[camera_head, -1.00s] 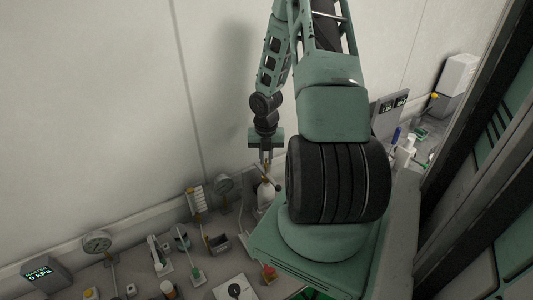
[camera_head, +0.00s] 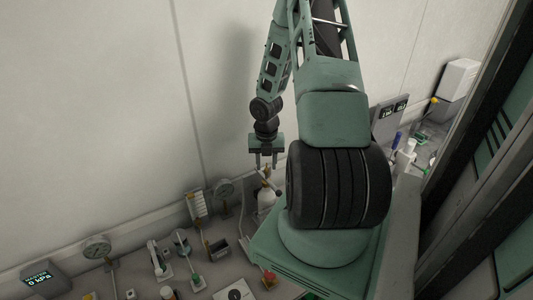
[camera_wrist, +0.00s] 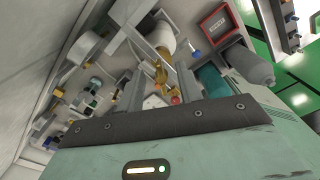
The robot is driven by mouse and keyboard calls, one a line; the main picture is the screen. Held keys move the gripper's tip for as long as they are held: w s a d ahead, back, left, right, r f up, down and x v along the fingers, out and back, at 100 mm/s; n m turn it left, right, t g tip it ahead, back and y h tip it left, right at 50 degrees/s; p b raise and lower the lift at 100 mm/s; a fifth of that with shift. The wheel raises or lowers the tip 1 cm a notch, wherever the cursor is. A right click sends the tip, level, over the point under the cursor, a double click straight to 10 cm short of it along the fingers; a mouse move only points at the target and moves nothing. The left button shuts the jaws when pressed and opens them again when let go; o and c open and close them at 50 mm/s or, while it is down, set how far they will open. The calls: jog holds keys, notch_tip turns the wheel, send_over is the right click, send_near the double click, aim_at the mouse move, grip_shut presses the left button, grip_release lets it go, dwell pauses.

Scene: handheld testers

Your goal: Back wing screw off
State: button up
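My gripper (camera_head: 266,165) hangs fingers down above the bench, open and empty. In the wrist view its two grey fingers (camera_wrist: 157,92) stand wide apart. A brass fitting (camera_wrist: 161,72) shows in the gap between them, beyond the fingertips and apart from them as far as I can see. It may be the wing screw; its wings are too small to make out. The fitting sits on a whitish rounded body (camera_head: 267,197), just below my gripper in the head view. A small red knob (camera_wrist: 176,100) shows near the right finger.
Gauges (camera_head: 96,247), small testers and a digital meter (camera_head: 42,277) line the bench to the left. A wall stands close behind my gripper. A display unit (camera_head: 392,112) and bottles stand on the right. In the wrist view a red-framed display (camera_wrist: 215,22) shows at upper right.

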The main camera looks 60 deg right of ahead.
notch_tip(320, 180, up, 17)
jog(key=shift+p, duration=0.35)
dwell(0.5)
jog(key=w+a+f+m+b, duration=0.2)
jog(key=w+a+m+b, duration=0.15)
jog(key=a, duration=0.95)
jog(key=w+a+f+m+b, duration=0.2)
jog(key=a+m+b, duration=0.2)
jog(key=a, duration=0.9)
jog(key=s+a+f+m+b, duration=0.2)
jog(key=s+a+m+b, duration=0.1)
jog(key=s+a, duration=0.4)
jog(key=s+a+f+m+b, duration=0.2)
jog(key=s+a+m+b, duration=0.2)
jog(key=a, duration=1)
jog(key=shift+s+a+m+y, duration=0.3)
jog(key=shift+s+m, duration=0.65)
jog(key=shift+s, duration=1.1)
